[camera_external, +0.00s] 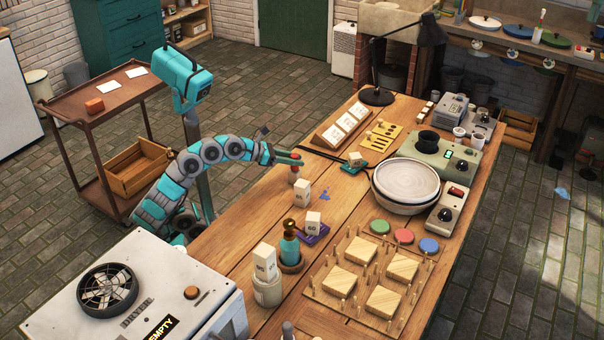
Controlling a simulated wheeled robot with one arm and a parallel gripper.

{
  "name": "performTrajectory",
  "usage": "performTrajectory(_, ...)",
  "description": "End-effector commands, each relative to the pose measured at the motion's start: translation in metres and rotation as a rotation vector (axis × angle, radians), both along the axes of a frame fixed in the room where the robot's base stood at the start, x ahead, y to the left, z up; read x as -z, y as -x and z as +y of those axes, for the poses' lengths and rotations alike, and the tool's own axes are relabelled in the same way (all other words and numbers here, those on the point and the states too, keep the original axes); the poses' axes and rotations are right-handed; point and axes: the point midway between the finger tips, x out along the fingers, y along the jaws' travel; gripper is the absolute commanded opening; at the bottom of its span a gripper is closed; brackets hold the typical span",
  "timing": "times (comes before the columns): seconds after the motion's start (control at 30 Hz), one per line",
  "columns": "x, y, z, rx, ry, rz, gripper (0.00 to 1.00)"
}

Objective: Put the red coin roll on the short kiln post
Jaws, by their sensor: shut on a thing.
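My gripper (290,158) reaches over the left part of the wooden table from the left, with its teal fingers close together. A small red piece, which seems to be the red coin roll (294,169), shows just below the fingertips, and the fingers partly cover it. A short pale piece (293,179) is directly under the red piece. It may be the short kiln post, but it is too small to be sure, and I cannot tell whether the two touch.
More white blocks stand nearby, one on a purple base (312,238) and one on a pale jar (267,292). A teal bottle (289,250) is between them.

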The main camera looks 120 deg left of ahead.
Motion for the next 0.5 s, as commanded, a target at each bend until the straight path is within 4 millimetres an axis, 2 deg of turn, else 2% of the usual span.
performTrajectory(0.33,0.0044,-0.0004,-0.0004,0.001,0.000,0.000,0.00)
performTrajectory(0.37,0.0043,-0.0004,-0.0003,0.001,0.000,0.000,0.35)
performTrajectory(0.5,0.0030,-0.0003,-0.0003,0.001,0.000,0.000,0.51)
